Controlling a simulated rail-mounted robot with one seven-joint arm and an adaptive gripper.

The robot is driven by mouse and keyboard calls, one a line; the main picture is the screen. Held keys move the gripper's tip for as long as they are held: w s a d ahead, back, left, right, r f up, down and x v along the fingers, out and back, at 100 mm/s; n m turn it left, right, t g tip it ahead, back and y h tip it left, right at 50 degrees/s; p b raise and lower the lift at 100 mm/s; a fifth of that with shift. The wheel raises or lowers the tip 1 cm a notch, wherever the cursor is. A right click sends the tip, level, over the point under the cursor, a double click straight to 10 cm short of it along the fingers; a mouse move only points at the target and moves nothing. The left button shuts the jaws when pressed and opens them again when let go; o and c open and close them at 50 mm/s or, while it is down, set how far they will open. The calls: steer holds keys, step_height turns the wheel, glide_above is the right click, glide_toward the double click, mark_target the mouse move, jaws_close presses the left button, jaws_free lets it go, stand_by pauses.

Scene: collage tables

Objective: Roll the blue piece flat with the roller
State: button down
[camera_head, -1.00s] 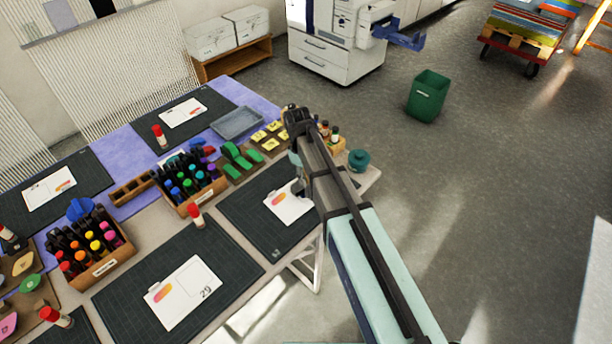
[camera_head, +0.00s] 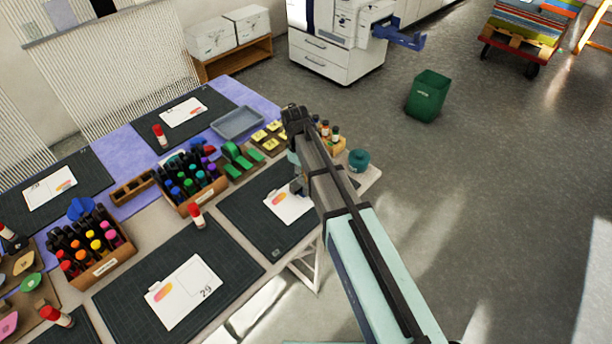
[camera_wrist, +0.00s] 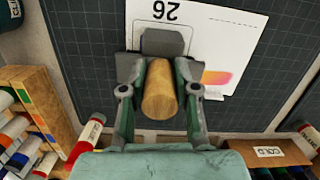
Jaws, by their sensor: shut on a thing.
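My gripper (camera_wrist: 160,88) is shut on the wooden handle of the roller (camera_wrist: 160,92). The roller's grey head (camera_wrist: 163,42) is over the left part of the white card marked 26 (camera_wrist: 225,35). I cannot tell whether it touches the card. The card also shows in the head view (camera_head: 285,207), on the dark mat (camera_head: 268,237), with my arm partly in front of it. An orange-pink patch (camera_wrist: 217,78) is on the card, right of my gripper. I make out no blue piece on the card; the area under the roller head is hidden.
A box of markers (camera_head: 190,185) stands left of the mat, with a red-and-white glue stick (camera_head: 196,216) near it. Green tape dispensers (camera_head: 236,158) and a teal round item (camera_head: 358,160) are near the table's far right side. Another card lies on the front mat (camera_head: 115,290).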

steer(key=shift+w+a, duration=0.6)
steer(key=shift+w, duration=0.05)
steer(key=shift+s+d+p, duration=0.35)
steer(key=shift+s+d, duration=0.95)
steer(key=shift+s, duration=0.05)
steer(key=shift+s+d, duration=0.6)
steer(key=shift+s, duration=0.05)
steer(key=shift+w+a+p, duration=0.3)
steer(key=shift+w+a, duration=0.75)
steer(key=shift+w, duration=0.05)
